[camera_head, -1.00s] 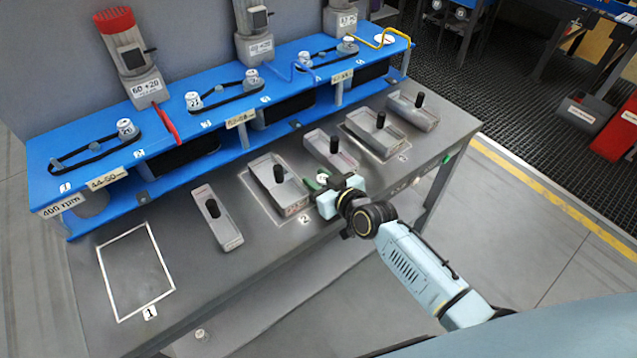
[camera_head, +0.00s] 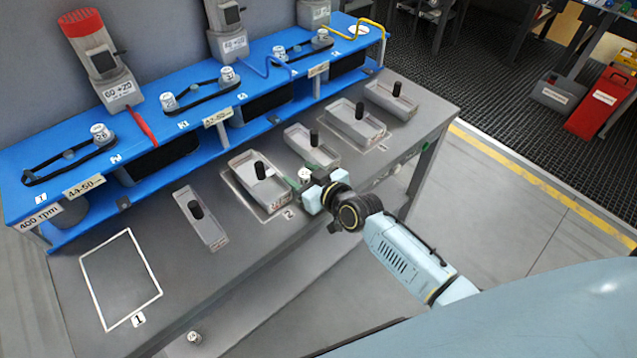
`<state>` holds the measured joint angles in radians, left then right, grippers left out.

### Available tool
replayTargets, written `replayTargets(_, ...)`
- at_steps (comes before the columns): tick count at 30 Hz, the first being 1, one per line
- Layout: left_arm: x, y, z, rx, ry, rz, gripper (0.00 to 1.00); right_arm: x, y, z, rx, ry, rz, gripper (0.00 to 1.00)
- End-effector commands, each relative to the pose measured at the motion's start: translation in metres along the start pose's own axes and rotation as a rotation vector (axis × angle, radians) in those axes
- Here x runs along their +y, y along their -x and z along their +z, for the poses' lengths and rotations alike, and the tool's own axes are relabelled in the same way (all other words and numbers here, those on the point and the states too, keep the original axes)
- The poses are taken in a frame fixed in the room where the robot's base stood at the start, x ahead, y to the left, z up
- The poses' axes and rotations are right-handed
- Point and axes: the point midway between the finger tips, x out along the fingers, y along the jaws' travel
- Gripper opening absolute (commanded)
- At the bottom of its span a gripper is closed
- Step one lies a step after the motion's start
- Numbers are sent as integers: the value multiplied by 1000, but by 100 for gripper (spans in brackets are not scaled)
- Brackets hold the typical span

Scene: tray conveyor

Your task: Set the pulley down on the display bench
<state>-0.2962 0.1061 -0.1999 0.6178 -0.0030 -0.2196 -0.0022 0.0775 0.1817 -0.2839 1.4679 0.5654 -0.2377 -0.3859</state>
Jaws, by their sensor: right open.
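A small pale, round pulley (camera_head: 304,173) shows on the grey bench (camera_head: 262,248), near the front edge between two grey trays and close to the label 2. My right gripper (camera_head: 306,176) is open, with its green-tipped fingers at either side of the pulley. I cannot tell whether the fingers touch it. The pulley looks to rest on the bench top, partly hidden by the gripper. My left gripper is out of view.
Several grey trays with black posts (camera_head: 202,224) stand along the bench. A blue shelf (camera_head: 150,130) with belts and numbered pulleys runs behind. A white-outlined rectangle (camera_head: 104,322) at the left is empty. A small pale round thing (camera_head: 194,337) lies low by the bench front.

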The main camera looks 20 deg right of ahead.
Motion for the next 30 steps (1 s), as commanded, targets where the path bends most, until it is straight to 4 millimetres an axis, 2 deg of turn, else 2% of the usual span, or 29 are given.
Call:
replayTargets(9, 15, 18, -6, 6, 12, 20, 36, 0, 68, 0, -4, 2, 0, 51)
replayTargets(15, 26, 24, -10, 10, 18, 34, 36, 0, 99, 0, -4, 0, 0, 51)
replayTargets(21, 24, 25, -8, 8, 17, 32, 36, 0, 112, 0, -2, 1, 0, 51)
replayTargets(30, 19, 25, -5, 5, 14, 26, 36, 0, 112, 0, -1, 0, 0, 51)
